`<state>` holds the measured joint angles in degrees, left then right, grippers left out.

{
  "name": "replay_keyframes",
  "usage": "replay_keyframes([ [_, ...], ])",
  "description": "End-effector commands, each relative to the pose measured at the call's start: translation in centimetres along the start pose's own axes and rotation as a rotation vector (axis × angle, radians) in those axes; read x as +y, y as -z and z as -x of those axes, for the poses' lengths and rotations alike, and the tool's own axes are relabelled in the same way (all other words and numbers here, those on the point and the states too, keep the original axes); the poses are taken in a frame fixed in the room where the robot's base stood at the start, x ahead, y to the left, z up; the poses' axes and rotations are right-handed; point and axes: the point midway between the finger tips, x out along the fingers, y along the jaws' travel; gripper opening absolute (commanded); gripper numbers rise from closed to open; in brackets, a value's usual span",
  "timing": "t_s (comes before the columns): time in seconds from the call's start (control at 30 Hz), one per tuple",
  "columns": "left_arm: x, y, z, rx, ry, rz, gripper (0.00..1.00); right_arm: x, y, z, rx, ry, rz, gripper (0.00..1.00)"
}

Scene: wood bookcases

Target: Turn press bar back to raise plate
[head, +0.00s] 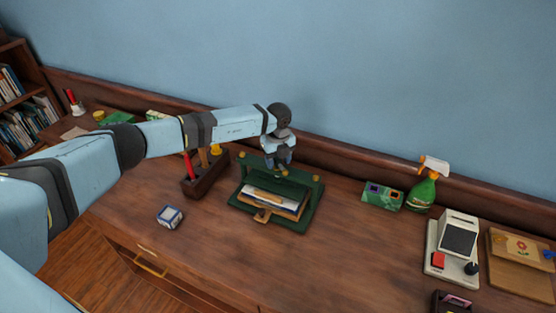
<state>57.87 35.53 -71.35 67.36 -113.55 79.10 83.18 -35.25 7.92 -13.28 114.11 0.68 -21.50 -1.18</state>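The green press (313,204) stands on the wooden desk, with papers or a book (270,198) between its plates. A brass-coloured knob shows at each end of its top, and a small wooden piece sticks out at its front. My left arm reaches in from the left, and my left gripper (281,170) points down at the middle of the press's top. The gripper covers the centre of the press bar. I cannot tell whether its fingers touch or hold the bar. My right gripper is not in view.
Left of the press are a dark wooden holder (205,178) with tools and a small blue-and-white box (170,216). To the right are a green box (382,196), a spray bottle (425,190) and a white card device (443,247). The desk in front of the press is clear.

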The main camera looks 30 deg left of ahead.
Motion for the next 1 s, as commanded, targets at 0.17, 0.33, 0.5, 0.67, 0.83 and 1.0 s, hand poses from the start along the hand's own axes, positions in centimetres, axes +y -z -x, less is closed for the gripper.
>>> replay_keyframes([
  [0.17, 0.0, 0.1, -0.1, 0.001, -0.001, -0.001, 0.49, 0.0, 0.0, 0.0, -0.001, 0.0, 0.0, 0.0],
  [0.33, 0.0, 0.0, 0.7, 0.001, 0.0, -0.002, 0.49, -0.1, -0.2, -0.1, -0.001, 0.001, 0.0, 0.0],
  [0.5, -0.1, 0.0, 3.8, 0.0, 0.003, -0.002, 0.49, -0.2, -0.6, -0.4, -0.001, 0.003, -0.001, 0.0],
  [0.67, 0.0, 0.0, 7.5, -0.001, 0.002, -0.002, 0.49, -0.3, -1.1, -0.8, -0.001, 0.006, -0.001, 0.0],
  [0.83, 0.0, 0.0, 10.9, -0.001, 0.001, -0.001, 0.49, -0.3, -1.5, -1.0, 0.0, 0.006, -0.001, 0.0],
  [1.0, 0.0, 0.0, 13.0, 0.001, -0.001, 0.0, 0.49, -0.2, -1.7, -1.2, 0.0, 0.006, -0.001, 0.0],
])
